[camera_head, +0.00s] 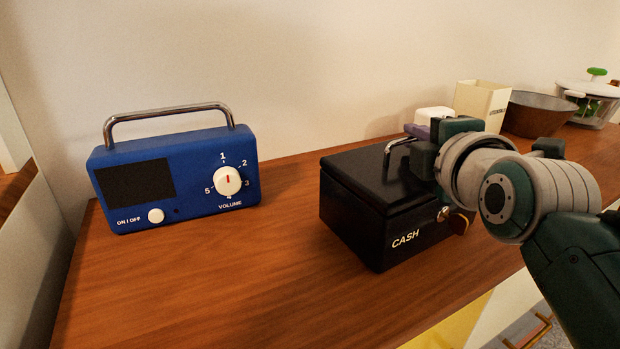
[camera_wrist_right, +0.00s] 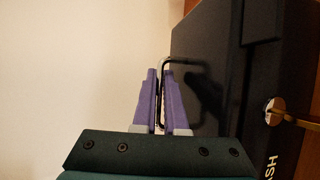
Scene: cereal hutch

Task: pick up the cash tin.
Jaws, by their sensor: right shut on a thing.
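The black cash tin (camera_head: 360,222) stands on the wooden top with its lid shut, the word CASH on its front. A metal handle (camera_head: 394,149) stands up from its lid. My right gripper (camera_head: 415,133) is at the lid, coming from the right, and hides part of the handle. In the right wrist view, the purple fingers of the right gripper (camera_wrist_right: 162,103) are shut on the handle (camera_wrist_right: 177,62) of the cash tin (camera_wrist_right: 215,75). A key hangs from the tin's front lock (camera_wrist_right: 271,109). My left gripper is not in view.
A blue radio (camera_head: 178,180) with a chrome handle stands to the left. Behind the gripper are a white object (camera_head: 434,114), a cream box (camera_head: 482,100), a brown bowl (camera_head: 538,114) and a clear-sided container with a green knob (camera_head: 597,92). The wood between radio and tin (camera_head: 270,230) is clear.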

